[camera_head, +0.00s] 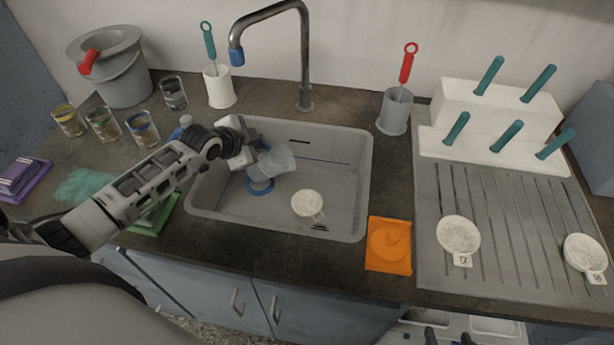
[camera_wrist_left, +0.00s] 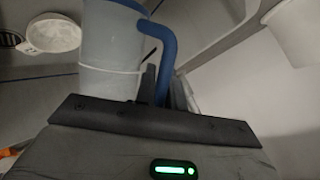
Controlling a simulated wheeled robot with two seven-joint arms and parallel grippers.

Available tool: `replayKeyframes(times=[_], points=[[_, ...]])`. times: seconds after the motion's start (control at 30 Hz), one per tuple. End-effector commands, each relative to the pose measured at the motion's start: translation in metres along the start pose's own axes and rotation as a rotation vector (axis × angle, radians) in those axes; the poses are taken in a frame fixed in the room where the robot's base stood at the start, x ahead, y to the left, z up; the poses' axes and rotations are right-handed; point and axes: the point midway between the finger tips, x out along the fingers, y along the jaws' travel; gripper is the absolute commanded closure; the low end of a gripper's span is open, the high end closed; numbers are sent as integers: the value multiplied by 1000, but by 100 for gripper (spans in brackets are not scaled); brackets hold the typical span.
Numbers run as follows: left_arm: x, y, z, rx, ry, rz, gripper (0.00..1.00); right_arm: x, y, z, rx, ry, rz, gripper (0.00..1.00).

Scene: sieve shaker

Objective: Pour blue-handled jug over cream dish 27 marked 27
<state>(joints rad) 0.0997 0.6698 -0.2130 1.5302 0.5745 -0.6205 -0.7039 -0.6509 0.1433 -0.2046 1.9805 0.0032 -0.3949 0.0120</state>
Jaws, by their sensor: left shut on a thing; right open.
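My left gripper (camera_head: 256,150) is shut on the blue-handled jug (camera_head: 276,160) and holds it over the left part of the sink. The jug is translucent and looks tilted, with a blue ring at its lower end. In the left wrist view the jug (camera_wrist_left: 108,50) and its blue handle (camera_wrist_left: 168,45) are at the jaws. A cream dish (camera_head: 306,202) lies in the sink, to the right of and below the jug in the picture. Its tag is too small to read. It also shows in the left wrist view (camera_wrist_left: 52,34). My right gripper (camera_head: 448,337) is open and empty at the bottom edge.
The faucet (camera_head: 304,70) stands behind the sink (camera_head: 362,190). Other cream dishes, tagged 72 (camera_head: 458,235) and another number (camera_head: 584,253), lie on the drainboard. An orange mat (camera_head: 388,262) lies right of the sink. Glass jars (camera_head: 104,124) and a grey bucket (camera_head: 118,75) stand left.

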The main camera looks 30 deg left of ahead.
Motion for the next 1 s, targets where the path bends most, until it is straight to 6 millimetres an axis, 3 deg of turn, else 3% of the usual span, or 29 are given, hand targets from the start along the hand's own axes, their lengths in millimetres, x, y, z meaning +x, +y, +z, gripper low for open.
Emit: replayKeyframes(times=[1.0], points=[[-9, -5, -15, 111, -78, -49, 100, -4, 0, -2, 7, -9, 4, 48]])
